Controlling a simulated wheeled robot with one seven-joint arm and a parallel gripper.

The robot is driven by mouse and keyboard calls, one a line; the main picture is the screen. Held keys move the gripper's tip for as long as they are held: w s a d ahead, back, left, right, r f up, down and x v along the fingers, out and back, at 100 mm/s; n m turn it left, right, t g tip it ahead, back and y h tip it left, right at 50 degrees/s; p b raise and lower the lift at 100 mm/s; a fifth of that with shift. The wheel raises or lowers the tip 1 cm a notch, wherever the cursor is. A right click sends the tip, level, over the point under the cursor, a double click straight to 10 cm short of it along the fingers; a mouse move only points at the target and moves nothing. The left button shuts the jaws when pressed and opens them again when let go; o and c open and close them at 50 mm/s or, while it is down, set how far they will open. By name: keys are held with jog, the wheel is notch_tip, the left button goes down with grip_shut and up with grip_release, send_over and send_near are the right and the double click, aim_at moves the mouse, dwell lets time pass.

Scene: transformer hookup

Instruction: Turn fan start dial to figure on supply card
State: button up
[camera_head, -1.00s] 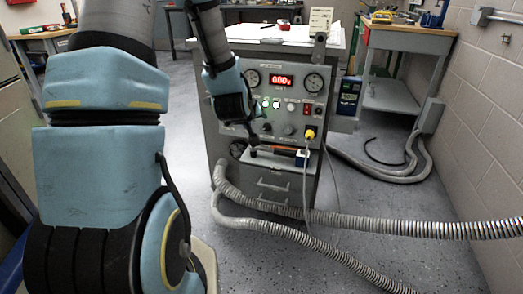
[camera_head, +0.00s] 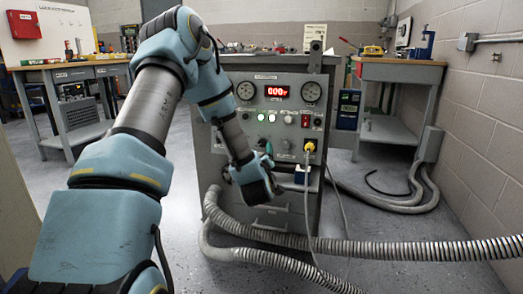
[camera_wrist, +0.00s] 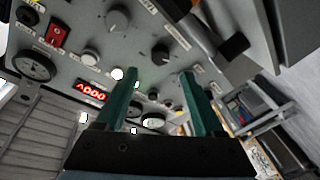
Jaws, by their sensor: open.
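The grey control cabinet (camera_head: 276,75) stands ahead with a panel of knobs, lit buttons, two round gauges and a red display (camera_head: 277,92). In the wrist view I see a light grey knob (camera_wrist: 118,18), a black knob (camera_wrist: 160,53) and a pale knob (camera_wrist: 90,57). Their labels are too blurred to tell which is the fan start dial. A cream card (camera_head: 314,36) stands on the cabinet top; its writing is unreadable. My gripper (camera_head: 268,148) is in front of the lower panel. Its teal fingers (camera_wrist: 158,75) are apart with nothing between them.
A yellow plug (camera_head: 309,147) with a hanging cable sits at the panel's lower right. Ribbed hoses (camera_head: 390,249) cross the floor in front. A side bench (camera_head: 398,71) stands at right.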

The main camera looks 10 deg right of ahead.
aim_at(262, 144)
jog(key=b+x, duration=0.1)
jog(key=x, duration=0.6)
jog(key=shift+c, duration=0.3)
grip_shut()
